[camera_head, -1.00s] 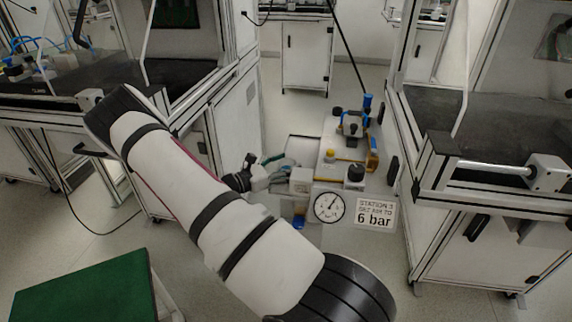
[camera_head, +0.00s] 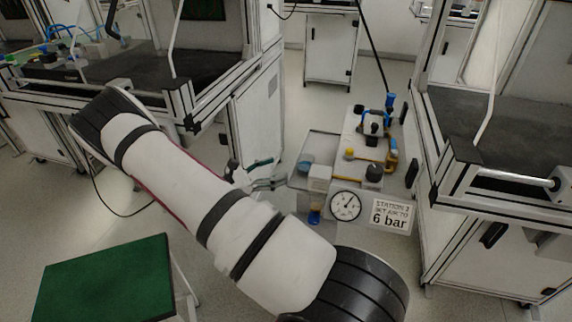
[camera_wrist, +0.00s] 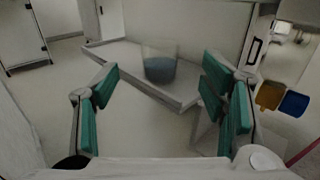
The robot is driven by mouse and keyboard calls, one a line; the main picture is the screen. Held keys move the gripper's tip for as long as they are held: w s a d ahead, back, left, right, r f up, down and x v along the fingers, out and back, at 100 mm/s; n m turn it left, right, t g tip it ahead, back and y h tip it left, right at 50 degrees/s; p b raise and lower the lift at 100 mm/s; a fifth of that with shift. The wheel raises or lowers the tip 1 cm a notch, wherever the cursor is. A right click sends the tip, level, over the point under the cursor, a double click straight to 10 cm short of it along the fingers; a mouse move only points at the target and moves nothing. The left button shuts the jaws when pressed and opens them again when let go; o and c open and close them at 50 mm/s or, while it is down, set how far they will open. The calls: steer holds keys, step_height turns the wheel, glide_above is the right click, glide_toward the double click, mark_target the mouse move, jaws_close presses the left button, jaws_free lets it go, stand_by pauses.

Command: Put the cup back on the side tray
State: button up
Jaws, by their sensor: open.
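The cup (camera_wrist: 160,66) is clear-walled with a grey-blue lower part or content. It stands upright on the side tray (camera_wrist: 118,64), a pale shelf with a raised rim. In the head view the cup (camera_head: 305,168) shows small and bluish on the tray (camera_head: 322,143), beside the station's white block. My gripper (camera_wrist: 158,88) is open and empty, its green-padded fingers wide apart. The cup appears between and beyond the fingertips, apart from them. In the head view my gripper (camera_head: 264,174) is left of the tray, partly hidden by my arm.
The station (camera_head: 365,150) carries a gauge (camera_head: 345,205), a "6 bar" sign (camera_head: 390,214), knobs and a blue-handled part. Framed benches stand left (camera_head: 200,75) and right (camera_head: 500,130). A green-topped stool (camera_head: 105,278) is at the lower left. Floor is free between.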

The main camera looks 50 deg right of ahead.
steer(key=s+a+r+m+y, duration=0.5)
steer(key=a+r, duration=0.3)
steer(key=r, duration=0.2)
steer(key=s+a+r+m+y, duration=0.5)
steer(key=s+a+r, duration=0.15)
steer(key=r, duration=0.25)
steer(key=s+a+r+m+t+y, duration=0.1)
steer(key=s+a+r+t+y, duration=0.2)
steer(key=s+a, duration=0.4)
steer(key=s+a+r+m+t+y, duration=0.2)
steer(key=s+a+r+t+y, duration=0.1)
steer(key=s+a, duration=0.5)
steer(key=shift+s+a+m+t+y, duration=0.15)
steer(key=shift+a+m+t+y, duration=0.15)
steer(key=shift+a+t, duration=0.35)
steer(key=shift+d, duration=0.1)
step_height(320, 180, up, 24)
steer(key=t+p, duration=0.3)
steer(key=p, duration=1.9)
steer(key=shift+r+t, duration=0.15)
steer(key=shift+t, duration=0.2)
